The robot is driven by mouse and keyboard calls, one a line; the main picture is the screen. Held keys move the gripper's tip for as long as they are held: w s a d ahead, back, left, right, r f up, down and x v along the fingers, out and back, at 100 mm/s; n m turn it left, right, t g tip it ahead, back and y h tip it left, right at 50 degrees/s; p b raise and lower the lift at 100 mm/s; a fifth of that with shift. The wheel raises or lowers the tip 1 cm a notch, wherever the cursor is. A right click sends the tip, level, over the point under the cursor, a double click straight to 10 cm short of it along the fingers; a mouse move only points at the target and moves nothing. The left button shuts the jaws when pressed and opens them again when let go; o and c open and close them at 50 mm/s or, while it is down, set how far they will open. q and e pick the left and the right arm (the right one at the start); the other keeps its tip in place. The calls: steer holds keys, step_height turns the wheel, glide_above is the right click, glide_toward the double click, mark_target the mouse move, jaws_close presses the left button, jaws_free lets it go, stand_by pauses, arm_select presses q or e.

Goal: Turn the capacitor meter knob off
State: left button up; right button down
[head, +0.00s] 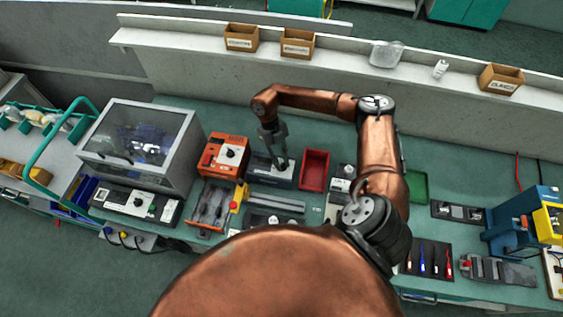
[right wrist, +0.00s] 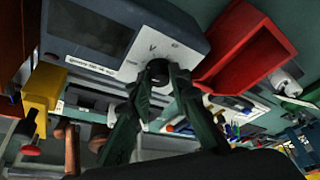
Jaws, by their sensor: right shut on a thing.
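The meter (head: 259,172) is a dark, grey-fronted box on the green bench, between an orange device and a red bin. In the right wrist view the meter (right wrist: 112,28) shows a dark screen, a label strip and a light panel with a round black knob (right wrist: 157,70). My right gripper (head: 282,163) reaches down onto the meter's front. In the right wrist view the right gripper (right wrist: 158,80) has its two fingers closed on the knob from both sides. The knob's pointer direction cannot be made out. My left gripper is not in view.
The orange device (head: 218,163) stands close on the left, the red bin (head: 314,170) close on the right. A yellow block with a red button (head: 238,196) sits in front. A clear-lidded enclosure (head: 140,140) stands further left. A shelf (head: 340,50) runs behind.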

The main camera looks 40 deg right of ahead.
steer(key=shift+d, duration=0.1)
steer(key=c, duration=1.8)
jaws_free()
steer(key=shift+o, duration=0.2)
steer(key=v, duration=1.2)
